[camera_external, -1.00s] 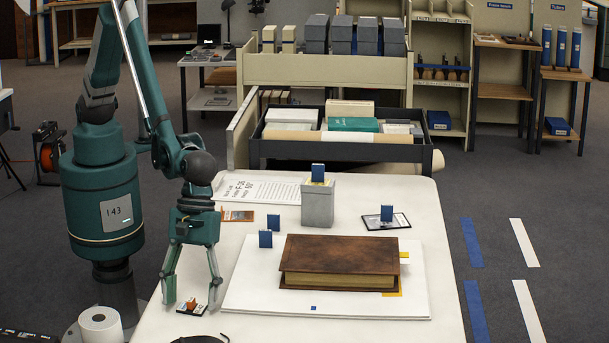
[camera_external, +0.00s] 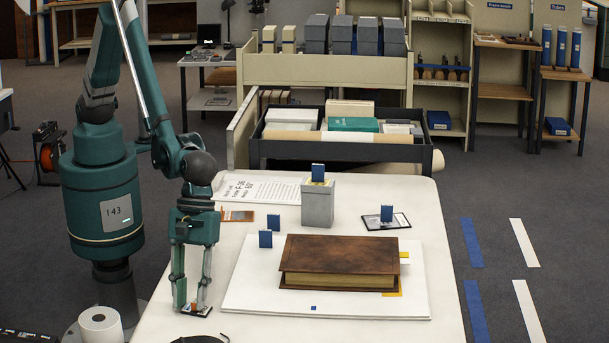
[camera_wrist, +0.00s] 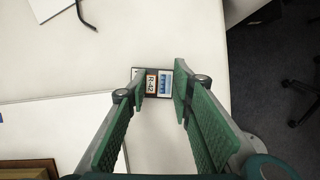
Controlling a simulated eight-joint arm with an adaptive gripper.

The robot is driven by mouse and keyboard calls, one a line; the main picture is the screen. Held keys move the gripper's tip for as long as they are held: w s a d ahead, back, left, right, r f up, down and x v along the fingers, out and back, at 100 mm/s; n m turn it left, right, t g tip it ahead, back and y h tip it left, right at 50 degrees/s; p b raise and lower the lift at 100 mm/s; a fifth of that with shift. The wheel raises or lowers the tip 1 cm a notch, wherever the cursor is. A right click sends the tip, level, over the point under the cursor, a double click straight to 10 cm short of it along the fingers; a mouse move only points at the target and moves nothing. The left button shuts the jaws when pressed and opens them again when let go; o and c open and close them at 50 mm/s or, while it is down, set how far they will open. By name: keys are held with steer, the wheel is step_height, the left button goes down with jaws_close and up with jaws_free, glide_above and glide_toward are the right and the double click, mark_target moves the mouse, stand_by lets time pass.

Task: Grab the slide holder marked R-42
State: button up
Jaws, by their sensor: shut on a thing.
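The slide holder (camera_external: 196,312) lies low at the front left of the white table. In the wrist view the slide holder (camera_wrist: 165,84) is a small dark frame with a white label reading R-42 and a blue picture. My gripper (camera_external: 192,307) points straight down over it, with its two fingers drawn close together at table level. In the wrist view my gripper (camera_wrist: 160,86) has one green-padded finger on each side of the holder's middle, and is shut on it. The fingers partly hide the holder in the external view.
A brown book (camera_external: 340,260) lies on a white board (camera_external: 245,298) to the right. Behind are a grey box (camera_external: 317,204) with a blue tab, a dark flat holder (camera_external: 400,221) and an orange-brown card (camera_external: 236,216). Dark-rimmed glasses (camera_external: 200,340) lie at the front edge.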

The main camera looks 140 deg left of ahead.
steer(key=shift+r, duration=0.1)
step_height(320, 180, up, 10)
steer(key=p, duration=0.2)
stand_by(0.6)
